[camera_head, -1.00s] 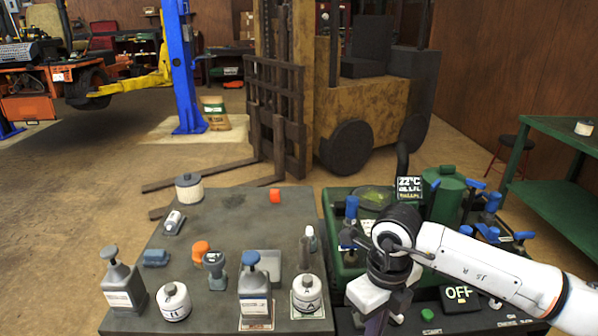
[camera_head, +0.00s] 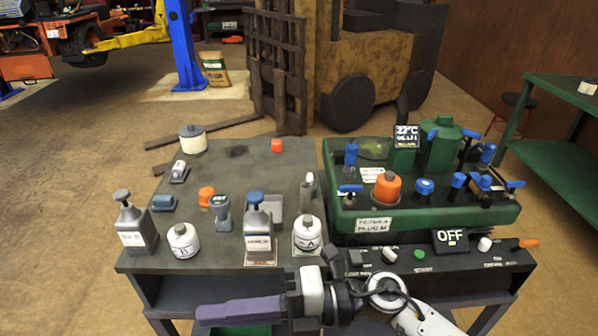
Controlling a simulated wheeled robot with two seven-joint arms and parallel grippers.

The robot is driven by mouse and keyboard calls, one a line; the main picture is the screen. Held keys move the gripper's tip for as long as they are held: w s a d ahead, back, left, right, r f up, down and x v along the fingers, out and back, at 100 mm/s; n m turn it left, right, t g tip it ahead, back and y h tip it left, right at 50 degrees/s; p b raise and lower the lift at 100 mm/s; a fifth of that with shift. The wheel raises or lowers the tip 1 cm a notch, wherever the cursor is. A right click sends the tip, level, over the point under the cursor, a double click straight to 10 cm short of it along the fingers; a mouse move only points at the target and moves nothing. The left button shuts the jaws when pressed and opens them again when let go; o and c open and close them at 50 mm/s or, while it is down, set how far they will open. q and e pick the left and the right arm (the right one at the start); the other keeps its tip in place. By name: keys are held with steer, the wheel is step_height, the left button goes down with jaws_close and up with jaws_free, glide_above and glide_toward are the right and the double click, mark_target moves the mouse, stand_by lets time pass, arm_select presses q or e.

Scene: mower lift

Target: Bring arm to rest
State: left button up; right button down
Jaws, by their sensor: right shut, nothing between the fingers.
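My right gripper (camera_head: 212,314) shows low in the head view, in front of the table's front edge and below the tabletop. Its purple fingers are shut together, point left and hold nothing. My right arm (camera_head: 418,318) comes in from the bottom, right of the middle, and bends to the gripper. My left gripper is not in view.
The grey table (camera_head: 250,165) bears several bottles, jars and small parts. At its right stands a green tray unit (camera_head: 425,217) with blue valves and an orange-topped part (camera_head: 387,187). A control panel (camera_head: 432,268) with an "OFF" display (camera_head: 451,237) lies in front.

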steer(key=w+d+f+m+t+h, duration=0.2)
steer(key=w+d+m+t, duration=0.7)
steer(key=m+t, duration=0.85)
steer(key=d+f+m+h, duration=0.7)
steer(key=d+f+m, duration=0.1)
steer(key=f+m, duration=0.1)
steer(key=s+d+f+m+g+h, duration=0.3)
steer(key=s+d+f+m, duration=0.1)
steer(key=s+f, duration=0.4)
steer(key=s+d+f+m+g+h, duration=0.3)
steer(key=s+d+f, duration=0.4)
steer(key=f, duration=0.4)
steer(key=shift+s+f+m+g, duration=0.2)
steer(key=shift+s+m+g, duration=0.45)
